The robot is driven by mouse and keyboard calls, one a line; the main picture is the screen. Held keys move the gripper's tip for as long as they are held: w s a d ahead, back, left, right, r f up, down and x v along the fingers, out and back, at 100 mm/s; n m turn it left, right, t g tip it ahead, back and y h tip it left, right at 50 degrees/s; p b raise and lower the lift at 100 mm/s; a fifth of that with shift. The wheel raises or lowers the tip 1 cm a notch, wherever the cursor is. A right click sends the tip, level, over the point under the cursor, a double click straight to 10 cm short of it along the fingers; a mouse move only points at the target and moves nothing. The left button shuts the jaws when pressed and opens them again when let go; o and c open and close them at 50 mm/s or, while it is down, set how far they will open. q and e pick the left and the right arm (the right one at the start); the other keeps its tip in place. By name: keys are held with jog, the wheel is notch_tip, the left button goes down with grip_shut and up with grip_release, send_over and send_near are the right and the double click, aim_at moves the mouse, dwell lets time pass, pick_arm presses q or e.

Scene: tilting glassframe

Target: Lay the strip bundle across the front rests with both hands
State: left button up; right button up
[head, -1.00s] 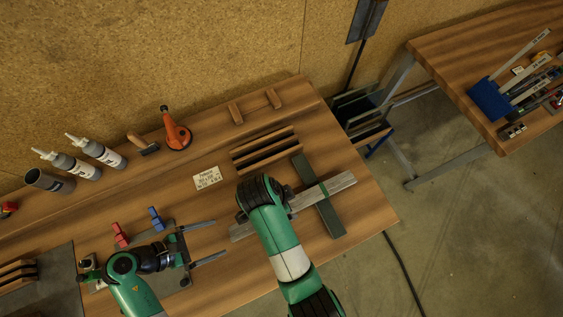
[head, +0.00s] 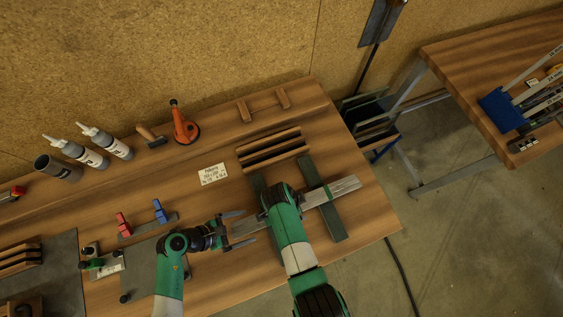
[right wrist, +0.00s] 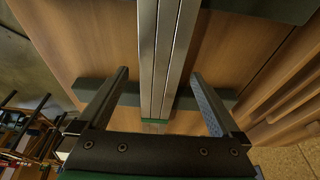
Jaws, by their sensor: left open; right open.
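The strip bundle (head: 346,187) is long, pale grey and tied with a green band. It lies slanted across the right dark green rest (head: 333,221); the left rest (head: 259,184) is partly hidden by my right arm. My left gripper (head: 249,225) is open at the bundle's left end, its fingers to either side. My right gripper is hidden under its arm in the head view. In the right wrist view my right gripper (right wrist: 160,73) is open, one finger on each side of the bundle (right wrist: 165,45), with gaps between.
A slotted wooden rack (head: 273,148) stands just behind the rests. A paper label (head: 212,174) and red and blue clamps (head: 160,211) lie to the left. Bottles (head: 88,153) and an orange tool (head: 184,124) stand at the back. The bench's right edge is near.

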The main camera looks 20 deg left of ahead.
pick_arm(q)
grip_shut()
pick_arm(e)
grip_shut()
jog(key=shift+r, duration=0.1)
